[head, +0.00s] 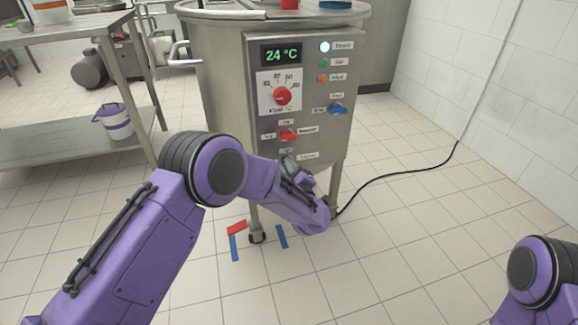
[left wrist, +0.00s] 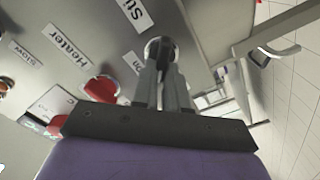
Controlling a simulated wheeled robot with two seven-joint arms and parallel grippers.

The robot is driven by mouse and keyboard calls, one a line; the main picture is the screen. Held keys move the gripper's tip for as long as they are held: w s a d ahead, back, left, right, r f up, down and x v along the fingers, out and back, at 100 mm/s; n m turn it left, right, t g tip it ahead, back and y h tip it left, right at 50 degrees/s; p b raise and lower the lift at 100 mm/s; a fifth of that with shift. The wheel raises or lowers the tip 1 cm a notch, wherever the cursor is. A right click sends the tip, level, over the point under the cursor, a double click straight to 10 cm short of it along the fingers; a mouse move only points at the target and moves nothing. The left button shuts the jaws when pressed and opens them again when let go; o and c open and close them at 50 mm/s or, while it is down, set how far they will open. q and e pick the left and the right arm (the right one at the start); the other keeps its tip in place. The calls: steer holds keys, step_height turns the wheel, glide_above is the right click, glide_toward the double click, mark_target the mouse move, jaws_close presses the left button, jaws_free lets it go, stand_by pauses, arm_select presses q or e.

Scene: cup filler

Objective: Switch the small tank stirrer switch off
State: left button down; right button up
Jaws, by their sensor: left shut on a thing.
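The steel tank (head: 222,85) stands ahead with a control panel (head: 302,75) on its front. My left gripper (head: 289,165) is at the panel's lower edge, below the red heater switch (head: 287,135). In the left wrist view, the fingers of my left gripper (left wrist: 162,62) are closed together on the small stirrer switch, at its round metal collar (left wrist: 153,47). The fingers hide the switch lever, so I cannot tell its position. A partly cut-off label starting "Sti" (left wrist: 132,10) is beside it. My right gripper is out of view.
The panel also carries a 24 °C display (head: 281,54), a red dial (head: 282,96), a blue switch (head: 338,108) and several lamps. A metal table (head: 75,35) stands at the left with a white bucket (head: 113,122). A black cable (head: 400,171) crosses the floor at right.

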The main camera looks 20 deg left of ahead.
arm_select(q)
steer(key=shift+s+a+f+n, duration=0.1)
steer(key=shift+f+n, duration=0.15)
steer(key=shift+n, duration=1.8)
steer(key=shift+f+n, duration=0.2)
steer(key=shift+n, duration=1.85)
steer(key=c, duration=1.2)
jaws_free()
steer(key=shift+o, duration=0.2)
steer(key=p+v, duration=0.1)
steer(key=v, duration=0.9)
steer(key=shift+s+p, duration=0.2)
steer(key=shift+p, duration=0.2)
